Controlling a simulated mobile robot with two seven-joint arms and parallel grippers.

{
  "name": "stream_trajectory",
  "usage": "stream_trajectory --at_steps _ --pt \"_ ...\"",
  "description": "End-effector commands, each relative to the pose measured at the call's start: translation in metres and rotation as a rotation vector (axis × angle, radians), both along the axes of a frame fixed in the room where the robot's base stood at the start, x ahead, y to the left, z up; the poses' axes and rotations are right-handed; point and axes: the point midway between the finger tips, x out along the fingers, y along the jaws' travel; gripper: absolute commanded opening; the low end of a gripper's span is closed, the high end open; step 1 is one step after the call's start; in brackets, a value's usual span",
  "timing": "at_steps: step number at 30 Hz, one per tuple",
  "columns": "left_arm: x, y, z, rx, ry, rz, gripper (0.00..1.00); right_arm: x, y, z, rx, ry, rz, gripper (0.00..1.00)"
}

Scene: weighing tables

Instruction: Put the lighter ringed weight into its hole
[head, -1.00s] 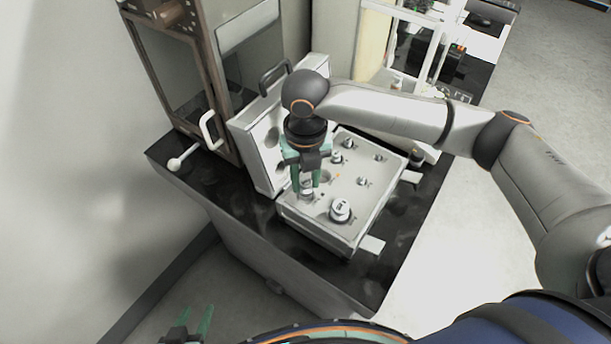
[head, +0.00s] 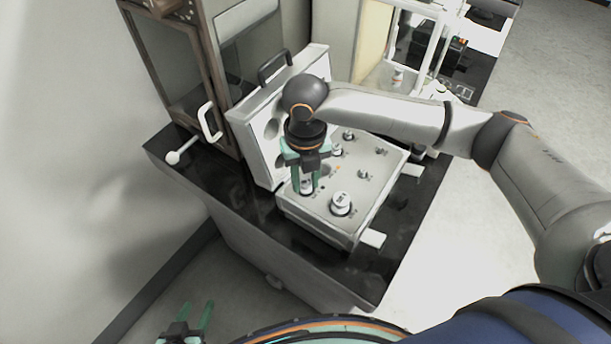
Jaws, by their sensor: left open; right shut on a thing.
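The weight case (head: 325,219) stands open on the dark table, its lid tilted up at the left. My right gripper (head: 306,190) points down over the case's front left corner and is shut on a small metal weight (head: 307,188) low at the case top. The fingers partly hide this weight, and I cannot tell whether it sits in a hole. A larger weight (head: 341,202) stands to the right of it. Several smaller weights, one of them here (head: 363,174), stand further back in the case. My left gripper (head: 197,317) is open and empty at the bottom left, away from the table.
The lid (head: 258,150) with its dark handle stands behind the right gripper. A glass-fronted cabinet (head: 178,80) with a white handle is at the back left. The dark table top (head: 235,200) has free room left of the case.

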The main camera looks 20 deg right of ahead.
Motion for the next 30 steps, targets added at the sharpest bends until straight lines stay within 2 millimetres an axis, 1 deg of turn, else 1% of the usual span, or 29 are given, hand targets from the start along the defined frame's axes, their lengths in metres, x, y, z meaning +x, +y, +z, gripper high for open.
stream_trajectory --at_steps 3,4,12,13,20,23,26,30 --pt "0.000 0.000 0.000 0.000 0.000 0.000 0.50 0.000 0.000 0.001 0.001 -0.001 0.000 0.00" --pt "0.000 0.000 0.000 0.000 0.000 0.000 0.50 0.000 0.000 0.001 0.001 -0.001 0.000 0.37" --pt "0.000 0.000 0.000 0.000 0.000 0.000 0.50 0.000 0.000 0.000 0.001 0.000 0.000 0.67" --pt "0.000 0.000 0.000 0.000 0.000 0.000 0.50 0.000 0.000 0.000 0.001 0.000 0.000 0.69" --pt "0.000 0.000 0.000 0.000 0.000 0.000 0.50 0.000 0.000 0.000 0.000 0.000 0.000 0.69" --pt "0.000 0.000 0.000 0.000 0.000 0.000 0.50 0.000 0.000 0.006 0.002 -0.001 0.000 0.69" --pt "0.000 0.000 0.001 0.000 0.000 0.000 0.50 0.001 0.000 0.021 0.002 -0.004 0.000 0.69" --pt "0.000 0.000 0.001 0.000 0.000 0.000 0.50 0.001 0.001 0.050 0.003 -0.005 0.001 0.69"
